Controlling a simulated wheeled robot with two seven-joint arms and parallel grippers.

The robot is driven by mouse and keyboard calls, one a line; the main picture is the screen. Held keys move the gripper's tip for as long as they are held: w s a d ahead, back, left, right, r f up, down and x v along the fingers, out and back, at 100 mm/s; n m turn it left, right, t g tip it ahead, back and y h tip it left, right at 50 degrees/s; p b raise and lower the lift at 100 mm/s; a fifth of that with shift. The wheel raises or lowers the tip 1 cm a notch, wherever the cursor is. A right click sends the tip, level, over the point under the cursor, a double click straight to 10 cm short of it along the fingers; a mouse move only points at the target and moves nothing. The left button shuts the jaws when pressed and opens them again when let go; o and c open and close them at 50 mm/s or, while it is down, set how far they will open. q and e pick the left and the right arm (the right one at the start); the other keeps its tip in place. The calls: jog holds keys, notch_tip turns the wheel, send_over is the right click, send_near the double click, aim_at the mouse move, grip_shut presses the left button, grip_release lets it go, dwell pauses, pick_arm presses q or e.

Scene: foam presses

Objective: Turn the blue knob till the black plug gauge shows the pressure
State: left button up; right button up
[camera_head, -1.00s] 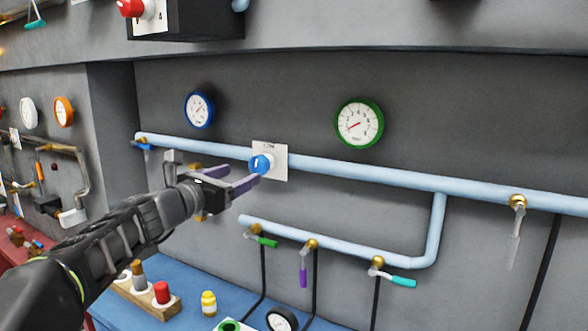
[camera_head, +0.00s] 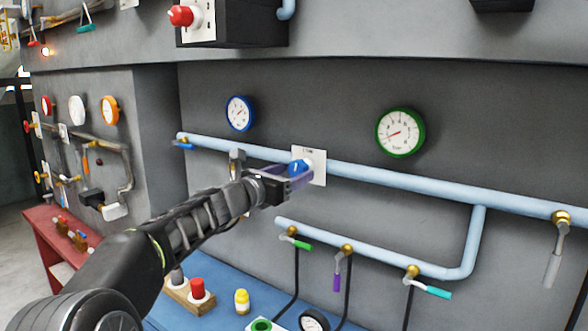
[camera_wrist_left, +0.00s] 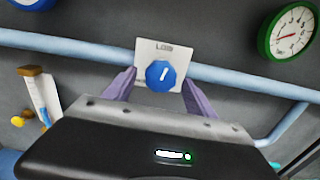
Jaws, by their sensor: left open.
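The blue knob (camera_head: 298,167) sits on a white plate (camera_head: 318,167) fixed on the light blue pipe. In the left wrist view the knob (camera_wrist_left: 160,75) shows a white pointer mark, tilted a little right of upright. My left gripper (camera_head: 297,178) is open, its purple fingers on either side of the knob; I cannot tell whether they touch it. A black-faced gauge (camera_head: 315,321), perhaps the plug gauge, is partly cut off at the bottom edge; its reading is not legible. My right gripper is not in view.
A blue-rimmed gauge (camera_head: 239,113) and a green-rimmed gauge (camera_head: 400,132) hang on the grey wall. Below the pipe are valves with green (camera_head: 296,242), purple and teal handles. A yellow bottle (camera_head: 242,301) and a wooden block with red-topped plugs (camera_head: 198,288) stand on the blue bench.

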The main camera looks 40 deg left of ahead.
pick_arm(q)
jog(key=shift+w, duration=0.7)
jog(key=c, duration=1.4)
